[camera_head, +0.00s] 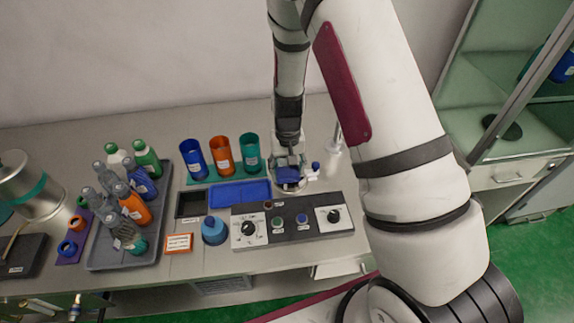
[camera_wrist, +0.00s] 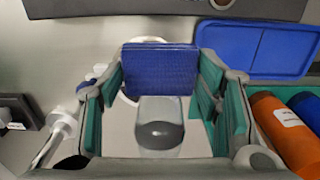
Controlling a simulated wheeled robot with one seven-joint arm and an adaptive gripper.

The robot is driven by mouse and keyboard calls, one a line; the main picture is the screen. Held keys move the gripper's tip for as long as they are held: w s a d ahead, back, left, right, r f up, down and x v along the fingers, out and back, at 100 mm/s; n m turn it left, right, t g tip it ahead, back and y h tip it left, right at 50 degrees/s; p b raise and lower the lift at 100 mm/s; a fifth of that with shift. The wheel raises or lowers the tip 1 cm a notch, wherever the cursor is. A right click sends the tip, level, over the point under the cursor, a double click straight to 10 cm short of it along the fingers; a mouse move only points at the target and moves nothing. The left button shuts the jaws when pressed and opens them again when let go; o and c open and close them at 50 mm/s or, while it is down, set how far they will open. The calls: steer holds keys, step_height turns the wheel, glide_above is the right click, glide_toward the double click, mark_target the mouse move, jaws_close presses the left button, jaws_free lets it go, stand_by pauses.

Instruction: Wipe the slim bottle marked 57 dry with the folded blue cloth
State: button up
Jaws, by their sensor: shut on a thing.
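My gripper (camera_head: 288,168) points down over the bench, right of the blue tray. In the wrist view my gripper (camera_wrist: 165,88) has its green-padded fingers on either side of a folded blue cloth (camera_wrist: 160,68) and is shut on it. The cloth also shows as a blue patch in the head view (camera_head: 288,175). A pale translucent cylinder with a dark oval (camera_wrist: 158,134) is directly below the cloth in the wrist view; whether they touch is unclear. Several slim bottles (camera_head: 133,206) stand or lean in the grey tray at left. Their labels are too small to read, so I cannot tell which is marked 57.
A grey tray (camera_head: 98,263) is at left. Blue (camera_head: 194,159), orange (camera_head: 222,155) and green cups (camera_head: 250,152) stand behind the blue tray (camera_head: 240,193). A control panel (camera_head: 292,222) lies in front of my gripper. A whitish upright object (camera_head: 333,160) stands close right.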

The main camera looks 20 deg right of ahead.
steer(key=shift+f, duration=0.6)
steer(key=shift+r, duration=0.1)
steer(key=shift+r+p, duration=0.6)
steer(key=shift+r, duration=1.75)
steer(key=s+a+r+p, duration=0.1)
steer(key=s+r+p, duration=0.3)
steer(key=s, duration=0.1)
